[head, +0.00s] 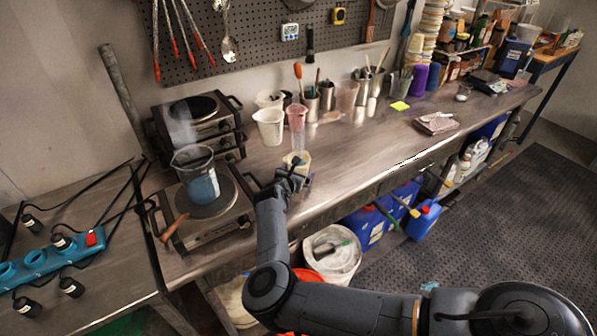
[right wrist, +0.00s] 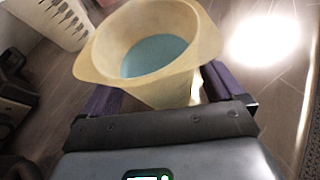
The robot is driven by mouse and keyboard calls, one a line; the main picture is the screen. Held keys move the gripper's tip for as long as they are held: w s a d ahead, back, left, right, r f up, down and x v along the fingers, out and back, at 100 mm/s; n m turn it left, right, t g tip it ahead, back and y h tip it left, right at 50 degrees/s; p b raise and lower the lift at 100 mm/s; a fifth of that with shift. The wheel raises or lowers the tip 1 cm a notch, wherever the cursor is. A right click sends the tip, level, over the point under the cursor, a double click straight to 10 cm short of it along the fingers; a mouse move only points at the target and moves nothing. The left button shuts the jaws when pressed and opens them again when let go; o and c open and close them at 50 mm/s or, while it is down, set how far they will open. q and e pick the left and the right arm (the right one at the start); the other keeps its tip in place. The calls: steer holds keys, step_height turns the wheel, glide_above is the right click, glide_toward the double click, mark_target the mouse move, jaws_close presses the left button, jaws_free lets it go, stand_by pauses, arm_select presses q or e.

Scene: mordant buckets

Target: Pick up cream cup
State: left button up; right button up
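The cream cup (right wrist: 165,84) is a pale yellow, wide-rimmed cup with blue-green liquid in it. It fills the upper middle of the right wrist view, between the spread purple fingers of my right gripper (right wrist: 160,92). The fingers are wide apart on either side of its lower body; whether either one touches it is hard to see. In the head view the cup (head: 297,158) stands near the front edge of the metal bench, just beyond my right gripper (head: 297,178), which partly hides it. My left gripper is not in view.
A pink-tinted beaker (head: 297,118) and a white jug (head: 268,127) stand behind the cup. A hot plate (head: 215,225) bearing a glass beaker (head: 198,183) of blue liquid is to the left. The bench (head: 345,160) is clear to the right.

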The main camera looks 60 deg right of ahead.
steer(key=c, duration=1)
steer(key=shift+r, duration=0.3)
